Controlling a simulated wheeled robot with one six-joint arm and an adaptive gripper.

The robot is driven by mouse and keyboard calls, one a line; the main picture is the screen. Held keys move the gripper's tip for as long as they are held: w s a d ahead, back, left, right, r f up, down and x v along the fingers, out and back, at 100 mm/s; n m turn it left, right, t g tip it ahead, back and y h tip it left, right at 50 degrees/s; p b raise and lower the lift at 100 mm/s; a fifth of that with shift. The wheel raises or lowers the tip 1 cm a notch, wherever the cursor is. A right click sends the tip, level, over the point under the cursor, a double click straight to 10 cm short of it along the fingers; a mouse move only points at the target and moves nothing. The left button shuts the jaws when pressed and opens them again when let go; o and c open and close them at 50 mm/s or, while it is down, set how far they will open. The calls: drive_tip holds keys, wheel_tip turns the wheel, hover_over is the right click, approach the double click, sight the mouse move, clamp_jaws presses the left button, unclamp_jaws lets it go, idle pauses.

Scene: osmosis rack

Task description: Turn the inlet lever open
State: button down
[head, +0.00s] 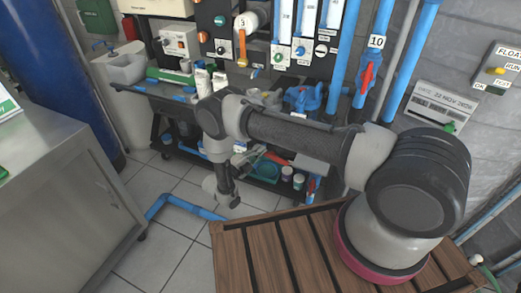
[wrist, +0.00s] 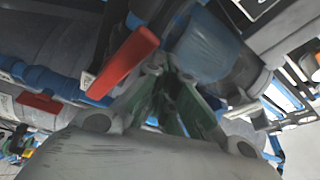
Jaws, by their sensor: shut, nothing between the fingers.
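A red lever (wrist: 122,62) lies slanted in the wrist view, just left of my gripper (wrist: 172,75). My gripper is shut and empty, its fingertips close beside the lever's right side; I cannot tell whether they touch. A second red lever (wrist: 38,102) sits on the blue pipework farther left. No label shows which one is the inlet lever. In the head view, a red handle (head: 275,158) shows low in the rack behind my arm, and another red handle (head: 367,77) is on the blue pipe marked 10. My fingertips are hard to make out there.
A large blue round fitting (wrist: 205,45) is right of my fingers. A wooden slatted platform (head: 290,250) lies at the front. A steel cabinet (head: 60,200) stands at the left. A blue floor pipe (head: 185,205) crosses otherwise open tiles.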

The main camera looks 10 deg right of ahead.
drive_tip(key=shift+w+a+f+n+t, duration=0.3)
drive_tip(key=shift+f+n, duration=0.25)
drive_tip(key=shift+n, duration=0.25)
